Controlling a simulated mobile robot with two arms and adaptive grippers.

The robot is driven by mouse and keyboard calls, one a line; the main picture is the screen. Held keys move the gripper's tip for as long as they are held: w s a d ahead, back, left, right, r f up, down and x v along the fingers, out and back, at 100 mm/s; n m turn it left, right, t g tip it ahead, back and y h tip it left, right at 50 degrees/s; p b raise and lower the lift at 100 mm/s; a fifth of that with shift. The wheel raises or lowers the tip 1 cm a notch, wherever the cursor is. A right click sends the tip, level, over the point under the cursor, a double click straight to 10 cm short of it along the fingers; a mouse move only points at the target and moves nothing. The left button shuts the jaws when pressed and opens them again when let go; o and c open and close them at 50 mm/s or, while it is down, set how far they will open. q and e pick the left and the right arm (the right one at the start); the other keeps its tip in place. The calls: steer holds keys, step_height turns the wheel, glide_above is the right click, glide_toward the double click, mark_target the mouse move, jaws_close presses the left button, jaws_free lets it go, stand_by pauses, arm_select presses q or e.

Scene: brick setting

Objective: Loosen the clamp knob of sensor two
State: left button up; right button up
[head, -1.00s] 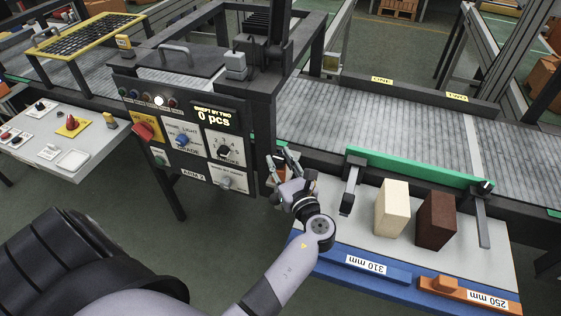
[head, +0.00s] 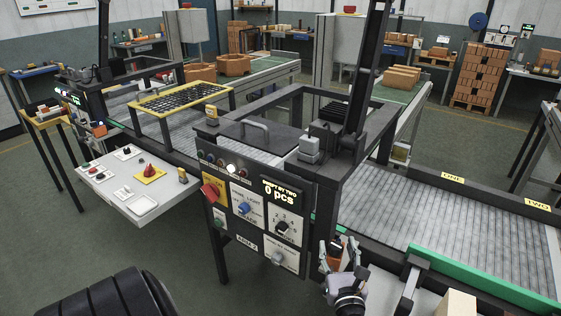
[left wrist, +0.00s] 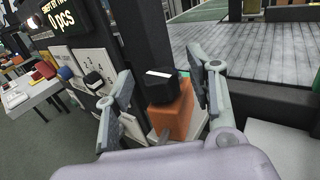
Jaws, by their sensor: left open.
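An orange block with a black knob on top (left wrist: 168,90) stands between the fingers of my left gripper (left wrist: 160,84) in the left wrist view. A pale mark shows on the knob. I cannot read any label naming it sensor two. In the head view the orange block (head: 335,252) shows small beside the right edge of the control panel, partly covered by my left gripper (head: 342,256). The left gripper is open, its fingers either side of the block and knob; I cannot tell whether they touch. My right gripper is out of view.
The control panel (head: 254,225) with knobs and a "0 pcs" display stands just left of the gripper. A roller conveyor (head: 430,215) lies behind, with a green rail (head: 480,280) at right. A side desk (head: 125,180) with a red knob is at left.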

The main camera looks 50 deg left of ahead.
arm_select(q)
steer(key=m+t+h, duration=0.1)
steer(key=h, duration=0.1)
steer(key=m+t, duration=0.1)
steer(key=shift+s+a+r+m+t+h+p, duration=0.15)
steer(key=shift+s+a+m+t+h+p, duration=0.15)
steer(key=shift+h+p, duration=0.1)
steer(key=m+t+h, duration=0.2)
steer(key=h, duration=0.1)
steer(key=shift+a, duration=0.1)
steer(key=m+h, duration=0.1)
steer(key=m+t+h+b, duration=0.1)
steer(key=h, duration=0.1)
steer(key=m+h, duration=0.1)
steer(key=shift+a+f+h+b, duration=0.15)
steer(key=shift+f+h+b, duration=0.15)
steer(key=shift+b, duration=0.1)
steer(key=m+h+b, duration=0.1)
steer(key=h+b, duration=0.1)
steer(key=m+h+b, duration=0.2)
steer(key=h, duration=0.1)
steer(key=m+h+b, duration=0.2)
steer(key=shift+a+f+h, duration=0.25)
steer(key=shift+h, duration=0.05)
steer(key=b+v, duration=0.5)
steer(key=v, duration=1.2)
steer(key=shift+s+r, duration=0.15)
steer(key=shift+r, duration=0.25)
